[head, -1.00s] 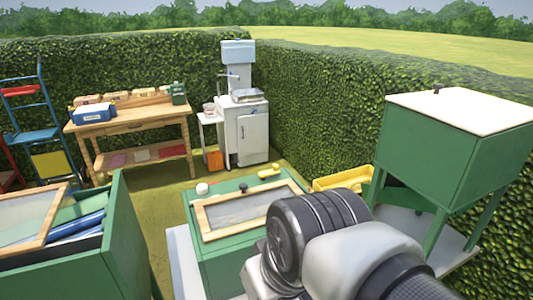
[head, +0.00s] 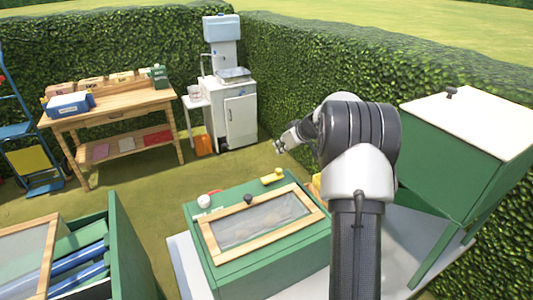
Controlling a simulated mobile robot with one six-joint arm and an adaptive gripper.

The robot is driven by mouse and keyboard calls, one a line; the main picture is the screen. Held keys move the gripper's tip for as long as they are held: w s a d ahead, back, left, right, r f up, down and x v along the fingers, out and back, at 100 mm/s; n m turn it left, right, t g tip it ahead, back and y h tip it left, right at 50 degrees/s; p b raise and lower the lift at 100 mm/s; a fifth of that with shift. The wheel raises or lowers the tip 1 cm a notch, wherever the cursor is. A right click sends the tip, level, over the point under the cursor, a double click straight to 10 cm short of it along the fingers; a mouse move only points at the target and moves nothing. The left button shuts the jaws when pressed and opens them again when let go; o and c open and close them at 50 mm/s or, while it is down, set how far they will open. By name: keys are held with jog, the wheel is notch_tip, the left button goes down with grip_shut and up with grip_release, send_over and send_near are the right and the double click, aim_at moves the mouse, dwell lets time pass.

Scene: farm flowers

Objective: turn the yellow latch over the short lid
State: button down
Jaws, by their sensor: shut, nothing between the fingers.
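A yellow latch (head: 272,176) lies on the top of a green box (head: 282,268), near its back edge. Beside it a wood-framed lid (head: 216,242) with a clear pane and a dark knob lies flat on the box top. The latch appears to sit just behind the frame and apart from it. My gripper (head: 280,147) is above and behind the latch, small in the view, with nothing in it. It is clear of the box. My arm covers the right side of the box.
A white and red round item (head: 204,201) sits at the box's back left corner. A taller green cabinet (head: 462,150) with a white top stands at right. Another green box (head: 128,240) stands at left. A wooden bench (head: 113,110) stands by the hedge. Grass between is free.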

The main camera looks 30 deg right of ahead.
aim_at(272, 177)
jog(key=shift+d+f, duration=0.1)
jog(key=shift+d, duration=0.05)
jog(key=shift+w+a+f+b, duration=0.15)
jog(key=shift+w+f, duration=0.35)
jog(key=shift+f, duration=0.85)
jog(key=shift+w+f+b, duration=0.25)
jog(key=shift+w+f, duration=0.25)
jog(key=shift+f, duration=0.85)
jog(key=shift+w+a+f+b, duration=0.15)
jog(key=shift+w+f, duration=0.35)
jog(key=shift+f, duration=0.85)
